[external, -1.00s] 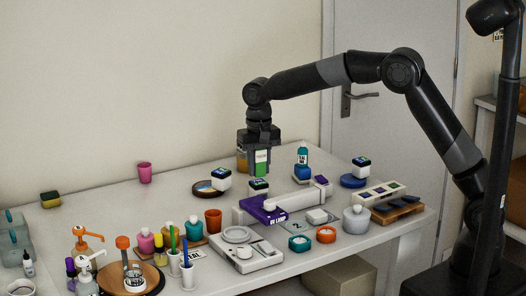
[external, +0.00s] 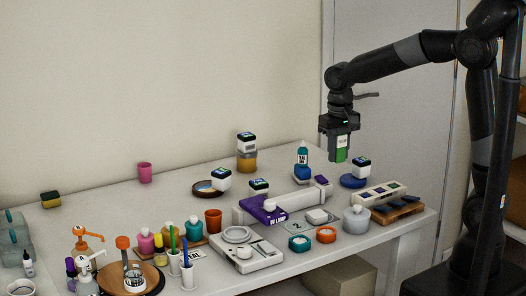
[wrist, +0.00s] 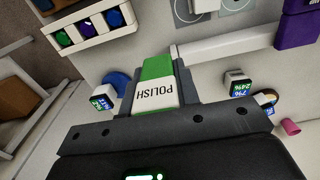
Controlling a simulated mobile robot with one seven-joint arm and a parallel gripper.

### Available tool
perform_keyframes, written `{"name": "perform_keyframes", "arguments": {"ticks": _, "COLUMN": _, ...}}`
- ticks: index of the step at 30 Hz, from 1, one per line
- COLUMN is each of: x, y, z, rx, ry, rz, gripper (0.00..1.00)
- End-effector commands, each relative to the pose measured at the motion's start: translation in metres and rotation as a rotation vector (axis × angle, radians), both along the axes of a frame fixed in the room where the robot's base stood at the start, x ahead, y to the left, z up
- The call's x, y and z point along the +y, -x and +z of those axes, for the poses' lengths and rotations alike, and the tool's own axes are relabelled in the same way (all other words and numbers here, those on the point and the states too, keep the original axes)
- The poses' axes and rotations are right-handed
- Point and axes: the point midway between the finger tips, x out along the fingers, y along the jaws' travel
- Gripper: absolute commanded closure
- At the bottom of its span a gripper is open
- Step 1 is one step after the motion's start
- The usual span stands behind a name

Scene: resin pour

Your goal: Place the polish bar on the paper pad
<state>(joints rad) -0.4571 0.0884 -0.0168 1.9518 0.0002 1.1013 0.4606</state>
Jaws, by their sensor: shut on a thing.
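My gripper (external: 339,158) is shut on the polish bar (external: 343,148), a green and white block. It holds the bar in the air above the right back part of the table. A flat white block (external: 317,215) lies at the table's middle on a pale sheet marked 2 (external: 298,227). I cannot tell for sure which of these is the paper pad. The gripper is apart from both.
A teal bottle on a blue base (external: 302,165), a blue disc (external: 352,181) and a cube with a display (external: 361,167) stand below near the gripper.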

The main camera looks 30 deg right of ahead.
Motion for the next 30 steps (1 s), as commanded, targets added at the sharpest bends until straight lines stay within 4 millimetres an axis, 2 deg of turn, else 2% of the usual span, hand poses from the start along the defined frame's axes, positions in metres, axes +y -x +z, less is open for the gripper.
{"name": "perform_keyframes", "arguments": {"ticks": 3, "x": -0.014, "y": 0.019, "z": -0.001, "rx": -0.001, "ry": -0.001, "rz": 0.01, "gripper": 0.97}}
{"name": "perform_keyframes", "arguments": {"ticks": 6, "x": -0.021, "y": 0.027, "z": -0.002, "rx": 0.0, "ry": -0.001, "rz": 0.017, "gripper": 0.97}}
{"name": "perform_keyframes", "arguments": {"ticks": 10, "x": -0.016, "y": 0.032, "z": -0.008, "rx": 0.002, "ry": 0.0, "rz": 0.023, "gripper": 0.97}}
{"name": "perform_keyframes", "arguments": {"ticks": 22, "x": 0.068, "y": 0.038, "z": -0.059, "rx": 0.003, "ry": 0.0, "rz": 0.025, "gripper": 0.97}}
{"name": "perform_keyframes", "arguments": {"ticks": 26, "x": 0.086, "y": 0.038, "z": -0.069, "rx": 0.001, "ry": -0.001, "rz": 0.023, "gripper": 0.97}}
{"name": "perform_keyframes", "arguments": {"ticks": 30, "x": 0.093, "y": 0.038, "z": -0.074, "rx": 0.0, "ry": -0.001, "rz": 0.02, "gripper": 0.97}}
